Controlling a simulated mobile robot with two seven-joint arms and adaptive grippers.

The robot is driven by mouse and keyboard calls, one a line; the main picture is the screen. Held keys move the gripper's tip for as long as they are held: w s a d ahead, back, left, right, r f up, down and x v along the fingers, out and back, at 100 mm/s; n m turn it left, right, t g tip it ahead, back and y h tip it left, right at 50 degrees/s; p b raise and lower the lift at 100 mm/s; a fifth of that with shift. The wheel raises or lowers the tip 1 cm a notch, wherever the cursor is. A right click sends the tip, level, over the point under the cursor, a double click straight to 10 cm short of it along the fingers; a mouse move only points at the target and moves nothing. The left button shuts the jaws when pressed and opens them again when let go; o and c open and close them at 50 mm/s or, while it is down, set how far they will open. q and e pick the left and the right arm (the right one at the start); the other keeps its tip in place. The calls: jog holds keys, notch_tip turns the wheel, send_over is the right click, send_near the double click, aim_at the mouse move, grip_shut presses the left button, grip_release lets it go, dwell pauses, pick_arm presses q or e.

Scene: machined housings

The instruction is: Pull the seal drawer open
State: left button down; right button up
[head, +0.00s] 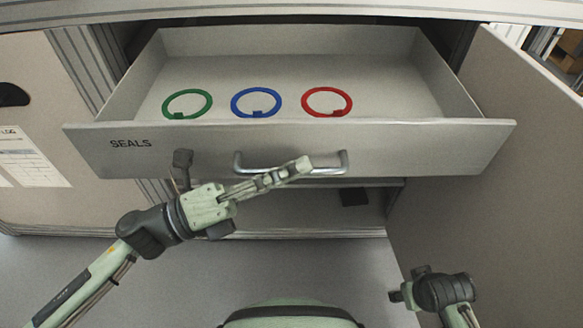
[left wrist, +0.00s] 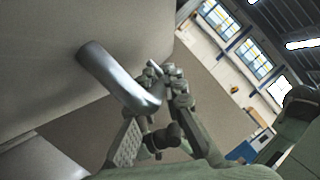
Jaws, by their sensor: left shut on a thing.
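The seal drawer (head: 400,145), marked SEALS, stands pulled out of the cabinet. Inside it lie a green ring (head: 187,103), a blue ring (head: 256,102) and a red ring (head: 327,101). Its curved metal handle (head: 345,163) is on the front panel. My left gripper (head: 300,167) is at the handle, shut on its bar. In the left wrist view the handle (left wrist: 105,75) runs in between the fingers of the gripper (left wrist: 163,88). My right arm shows at the lower right (head: 440,290); its fingertips cannot be made out.
An open cabinet door (head: 490,150) stands at the right. Under the drawer is a shelf space with a dark block (head: 354,196). A panel with a paper sheet (head: 28,158) is at the left. The floor in front is clear.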

pick_arm(q)
jog(key=c, duration=1.6)
grip_release()
jog(key=v, duration=1.2)
jog(key=shift+a, duration=0.1)
